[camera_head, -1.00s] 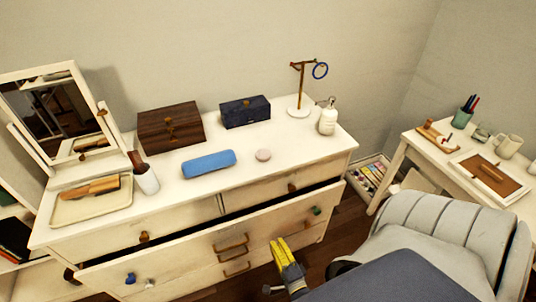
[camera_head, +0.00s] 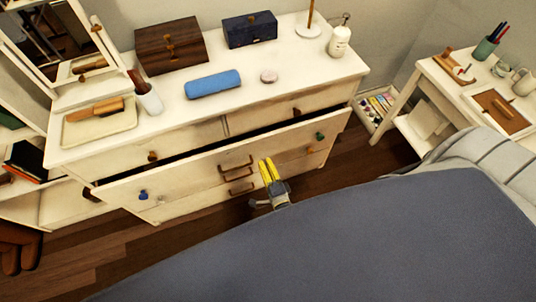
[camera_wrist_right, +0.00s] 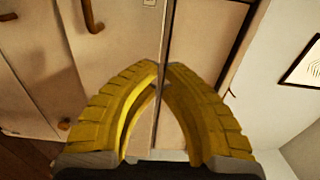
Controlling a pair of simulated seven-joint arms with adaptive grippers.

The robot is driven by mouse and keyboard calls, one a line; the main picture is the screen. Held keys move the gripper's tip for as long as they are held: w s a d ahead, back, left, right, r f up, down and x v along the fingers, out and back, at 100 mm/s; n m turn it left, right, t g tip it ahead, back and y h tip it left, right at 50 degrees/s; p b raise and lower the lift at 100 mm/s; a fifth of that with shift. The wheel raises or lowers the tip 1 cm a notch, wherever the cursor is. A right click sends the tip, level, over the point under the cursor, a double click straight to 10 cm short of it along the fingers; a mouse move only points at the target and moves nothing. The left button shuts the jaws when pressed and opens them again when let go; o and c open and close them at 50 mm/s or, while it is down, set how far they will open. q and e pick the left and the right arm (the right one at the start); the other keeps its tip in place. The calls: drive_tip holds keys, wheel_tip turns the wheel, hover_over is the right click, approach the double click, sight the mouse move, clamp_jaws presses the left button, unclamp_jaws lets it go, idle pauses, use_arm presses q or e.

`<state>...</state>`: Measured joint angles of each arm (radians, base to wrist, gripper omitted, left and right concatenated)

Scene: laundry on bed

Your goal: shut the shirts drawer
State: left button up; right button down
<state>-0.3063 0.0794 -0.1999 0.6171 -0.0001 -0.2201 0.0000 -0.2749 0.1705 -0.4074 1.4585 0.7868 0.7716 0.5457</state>
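A wide cream drawer (camera_head: 190,178) in the white dresser stands part way out, with a dark gap along its top edge. I take it as the shirts drawer; I can read no label. A brown bar handle (camera_head: 235,163) is at the middle of its front. My right gripper (camera_head: 267,167) has yellow fingers, just right of this handle and close to the drawer front; I cannot tell if they touch. In the right wrist view the fingertips (camera_wrist_right: 162,67) meet, with nothing seen held, and a drawer edge runs behind them. My left gripper is not in view.
The dresser top (camera_head: 205,110) holds a wooden box (camera_head: 168,45), a navy box (camera_head: 250,30), a blue case (camera_head: 213,84), a tray (camera_head: 100,122) and a pump bottle (camera_head: 339,40). The bed (camera_head: 330,240) fills the front. A side table (camera_head: 455,85) stands right.

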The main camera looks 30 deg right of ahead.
sight(255, 141)
drive_tip(key=w, duration=0.6)
drive_tip(key=w+d, duration=0.1)
drive_tip(key=w, duration=0.2)
drive_tip(key=shift+w, duration=0.25)
drive_tip(key=shift+w+d, duration=0.15)
drive_tip(key=shift+w, duration=1.1)
